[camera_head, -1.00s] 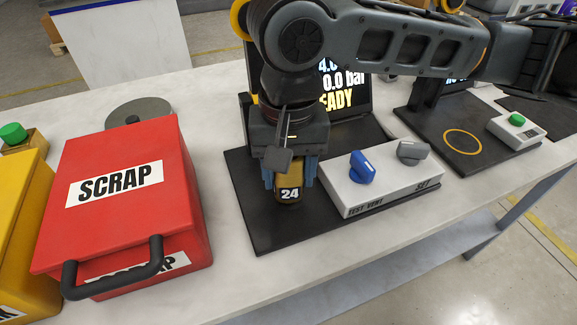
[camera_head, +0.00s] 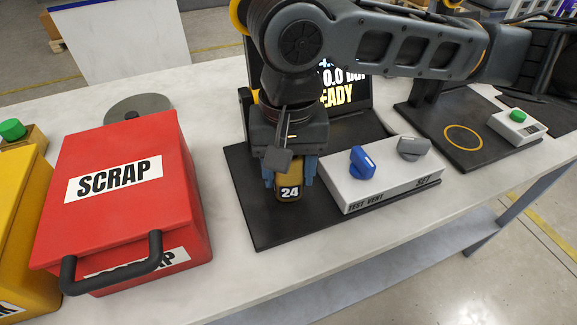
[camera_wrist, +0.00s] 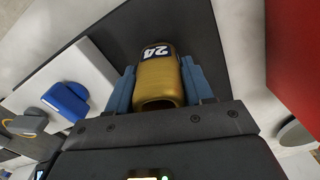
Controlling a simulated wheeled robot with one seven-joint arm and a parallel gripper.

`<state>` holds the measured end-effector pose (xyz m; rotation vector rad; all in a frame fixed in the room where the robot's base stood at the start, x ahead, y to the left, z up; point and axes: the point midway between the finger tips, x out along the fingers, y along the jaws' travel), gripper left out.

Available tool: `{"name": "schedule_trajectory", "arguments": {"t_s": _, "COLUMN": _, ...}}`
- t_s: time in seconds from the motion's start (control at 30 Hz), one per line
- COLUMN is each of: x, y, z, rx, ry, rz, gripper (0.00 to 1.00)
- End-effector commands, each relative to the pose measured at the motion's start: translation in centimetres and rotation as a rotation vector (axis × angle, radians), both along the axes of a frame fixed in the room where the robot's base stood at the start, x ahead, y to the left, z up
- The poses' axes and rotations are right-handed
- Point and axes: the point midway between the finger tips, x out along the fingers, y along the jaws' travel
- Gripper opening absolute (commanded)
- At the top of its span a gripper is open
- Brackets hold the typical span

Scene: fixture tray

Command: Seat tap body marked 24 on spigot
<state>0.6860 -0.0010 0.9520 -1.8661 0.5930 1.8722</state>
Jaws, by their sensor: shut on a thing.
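The tap body marked 24 (camera_head: 289,193) is brass-coloured with a dark label and white digits. My gripper (camera_head: 288,176) is shut on it, with blue fingers on both sides, above the left part of the black test base (camera_head: 290,232). In the wrist view, the tap body (camera_wrist: 160,82) lies between the blue fingers of my gripper (camera_wrist: 160,88), and its near end shows an opening. The spigot is not visible; the gripper and tap body may hide it. I cannot tell whether the tap body touches anything below.
Right of the gripper is a white control box (camera_head: 385,188) with a blue knob (camera_head: 362,162) and a grey knob (camera_head: 413,147). A screen (camera_head: 345,90) stands behind. The red SCRAP box (camera_head: 125,205) is to the left, with bare table (camera_head: 225,262) between.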

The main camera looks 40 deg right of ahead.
Motion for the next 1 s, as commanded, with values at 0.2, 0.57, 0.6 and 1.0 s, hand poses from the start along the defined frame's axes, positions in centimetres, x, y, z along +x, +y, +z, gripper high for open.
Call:
{"name": "schedule_trajectory", "arguments": {"t_s": 0.2, "x": 0.0, "y": 0.0, "z": -0.4, "rx": 0.000, "ry": 0.000, "rz": 0.000, "gripper": 0.00}}
{"name": "schedule_trajectory", "arguments": {"t_s": 0.57, "x": 0.0, "y": 0.0, "z": -1.0, "rx": 0.001, "ry": -0.001, "rz": 0.000, "gripper": 0.00}}
{"name": "schedule_trajectory", "arguments": {"t_s": 0.6, "x": 0.0, "y": 0.0, "z": -1.1, "rx": 0.001, "ry": -0.001, "rz": -0.001, "gripper": 0.00}}
{"name": "schedule_trajectory", "arguments": {"t_s": 1.0, "x": 0.0, "y": 0.0, "z": -1.1, "rx": 0.000, "ry": 0.000, "rz": 0.000, "gripper": 0.73}}
